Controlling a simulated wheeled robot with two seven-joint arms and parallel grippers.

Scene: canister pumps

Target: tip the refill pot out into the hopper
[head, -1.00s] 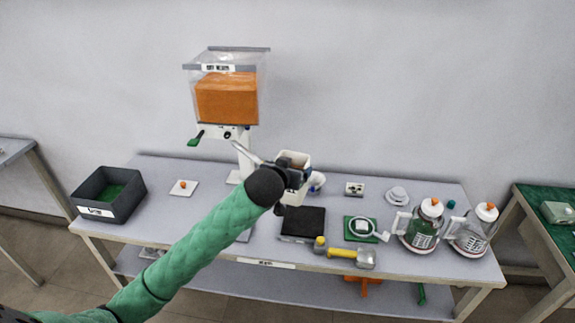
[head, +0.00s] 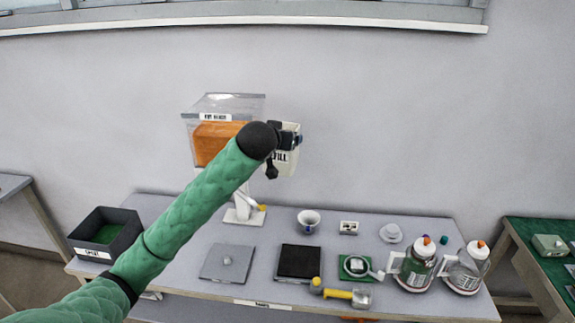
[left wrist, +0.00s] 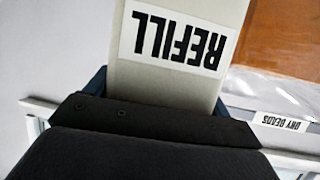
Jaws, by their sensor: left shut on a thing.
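The refill pot (head: 285,160) is a pale box with a "REFILL" label. It looks about upright, held in the air just right of the hopper, its rim a little below the hopper's top. My left gripper (head: 290,140) is shut on it; the pot and its label (left wrist: 180,42) fill the upper middle of the left wrist view. The hopper (head: 194,108) is a clear bin on a white stand, partly filled with orange material (head: 212,140). My arm hides its lower right part. The hopper also shows in the left wrist view (left wrist: 290,100). My right gripper is out of view.
A dark bin (head: 103,228) stands at the left.

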